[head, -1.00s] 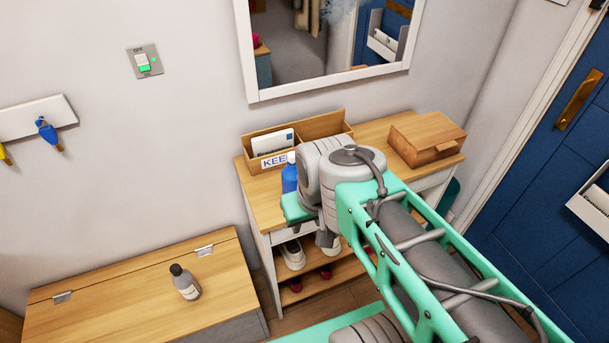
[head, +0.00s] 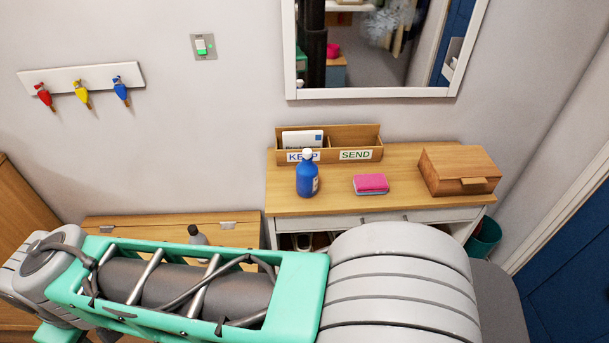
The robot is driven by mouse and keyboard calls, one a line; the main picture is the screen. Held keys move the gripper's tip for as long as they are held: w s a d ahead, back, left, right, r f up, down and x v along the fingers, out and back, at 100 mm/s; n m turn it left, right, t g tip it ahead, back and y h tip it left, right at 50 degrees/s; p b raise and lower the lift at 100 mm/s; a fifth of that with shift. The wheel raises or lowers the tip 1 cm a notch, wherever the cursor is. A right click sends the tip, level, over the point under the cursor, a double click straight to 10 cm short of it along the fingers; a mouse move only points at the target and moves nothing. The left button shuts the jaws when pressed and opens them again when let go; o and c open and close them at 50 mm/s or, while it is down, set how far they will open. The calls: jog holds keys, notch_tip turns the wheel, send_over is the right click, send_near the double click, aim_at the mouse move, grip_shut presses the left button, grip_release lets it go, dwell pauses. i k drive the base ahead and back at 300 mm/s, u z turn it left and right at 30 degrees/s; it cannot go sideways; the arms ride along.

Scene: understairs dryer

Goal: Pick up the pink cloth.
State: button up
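A pink folded cloth or sponge-like block (head: 370,184) lies flat on the wooden top of the shoe cabinet (head: 420,204). It has a bluish lower edge, so I cannot tell for sure that it is a cloth. Nothing covers it and nothing touches it. My arm stretches across the front of the head view toward the left, well in front of the cabinet top. My gripper is outside the picture.
A blue bottle (head: 307,177) stands left of the pink block. A wooden box (head: 459,171) stands to its right, and a KEEP/SEND letter tray (head: 356,143) behind. A mirror (head: 375,50) hangs above.

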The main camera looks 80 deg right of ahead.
aim_at(376, 184)
jog(key=u, duration=0.45)
jog(key=k, duration=0.75)
jog(key=z, duration=1.4)
jog(key=i, duration=0.5)
